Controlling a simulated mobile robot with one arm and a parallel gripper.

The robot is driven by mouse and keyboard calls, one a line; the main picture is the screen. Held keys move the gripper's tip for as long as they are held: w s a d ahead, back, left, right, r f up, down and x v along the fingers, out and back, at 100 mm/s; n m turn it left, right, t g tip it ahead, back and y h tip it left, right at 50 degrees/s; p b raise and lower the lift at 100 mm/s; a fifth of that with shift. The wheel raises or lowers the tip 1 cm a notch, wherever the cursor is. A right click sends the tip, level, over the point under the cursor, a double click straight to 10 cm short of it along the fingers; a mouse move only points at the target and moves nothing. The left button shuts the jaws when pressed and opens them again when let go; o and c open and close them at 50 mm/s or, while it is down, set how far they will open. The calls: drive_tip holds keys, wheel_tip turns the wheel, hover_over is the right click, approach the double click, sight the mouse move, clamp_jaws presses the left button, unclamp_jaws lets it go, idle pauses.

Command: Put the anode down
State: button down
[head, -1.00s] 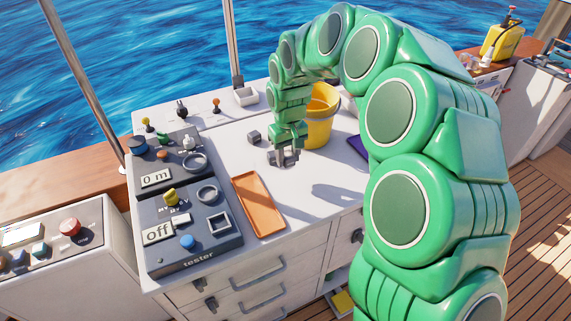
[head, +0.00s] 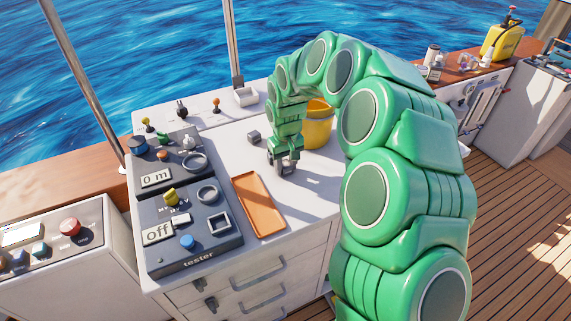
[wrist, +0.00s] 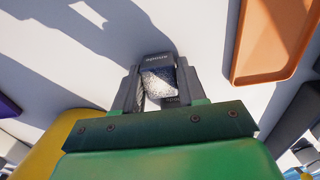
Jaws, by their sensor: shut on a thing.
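The anode (wrist: 158,80) is a small speckled grey block with a dark lettered face, seen in the wrist view between my gripper's two fingers. My gripper (wrist: 158,88) is shut on it. In the head view my gripper (head: 282,168) points down, low over the white worktop (head: 225,135), between the orange tray and the yellow bucket. The anode is hard to make out there, and I cannot tell whether it touches the worktop.
The orange tray (head: 258,205) lies left of my gripper, beside the dark tester panel (head: 190,245). The yellow bucket (head: 318,128) stands to the right, behind. A small grey cube (head: 254,136) sits behind, left of my gripper. Worktop between tray and bucket looks clear.

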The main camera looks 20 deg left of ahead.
sight(286, 164)
drive_tip(key=c, duration=0.6)
unclamp_jaws()
drive_tip(key=shift+f, duration=0.1)
drive_tip(key=shift+c, duration=0.2)
wheel_tip(286, 164, up, 12)
